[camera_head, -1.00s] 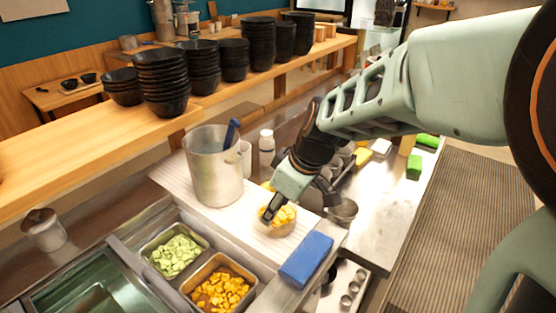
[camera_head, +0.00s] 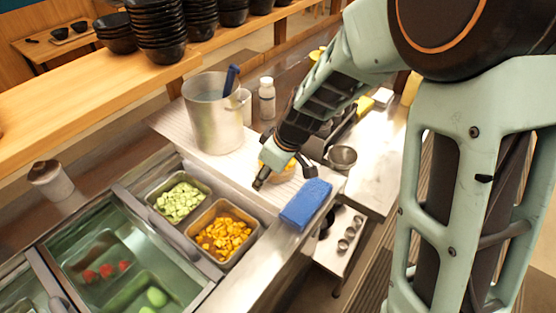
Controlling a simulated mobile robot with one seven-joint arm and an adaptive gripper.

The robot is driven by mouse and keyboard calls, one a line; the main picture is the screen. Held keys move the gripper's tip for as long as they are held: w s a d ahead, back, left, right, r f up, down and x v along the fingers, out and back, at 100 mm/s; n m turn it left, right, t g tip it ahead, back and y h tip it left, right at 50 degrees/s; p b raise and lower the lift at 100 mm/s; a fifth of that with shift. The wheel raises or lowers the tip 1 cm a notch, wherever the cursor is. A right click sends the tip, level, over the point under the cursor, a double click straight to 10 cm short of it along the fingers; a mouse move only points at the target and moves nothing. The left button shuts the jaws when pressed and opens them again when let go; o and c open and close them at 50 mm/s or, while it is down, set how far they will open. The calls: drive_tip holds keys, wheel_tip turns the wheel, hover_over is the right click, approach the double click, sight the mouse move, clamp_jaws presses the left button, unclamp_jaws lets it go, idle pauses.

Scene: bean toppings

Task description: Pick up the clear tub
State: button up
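A small tub with orange-yellow pieces (camera_head: 283,172) stands on the white board (camera_head: 192,157), between the metal pot and the blue block. My gripper (camera_head: 276,180) is over and in front of it and hides most of it. One dark fingertip shows at the left of the tub and another dark finger part at its right, apart from each other, so the gripper looks open. I cannot tell whether the fingers touch the tub.
A large metal pot (camera_head: 213,122) with a blue handle stands left of my gripper. A white bottle (camera_head: 267,98) is behind. A blue block (camera_head: 306,204) lies close at the right. Trays of green pieces (camera_head: 180,198) and orange pieces (camera_head: 223,235) are in front. Black bowls (camera_head: 158,32) stand on the shelf.

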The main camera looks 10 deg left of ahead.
drive_tip(key=shift+w+a+f, duration=0.1)
drive_tip(key=shift+a+f, duration=0.05)
drive_tip(key=shift+f, duration=0.2)
clamp_jaws()
drive_tip(key=shift+r, duration=0.1)
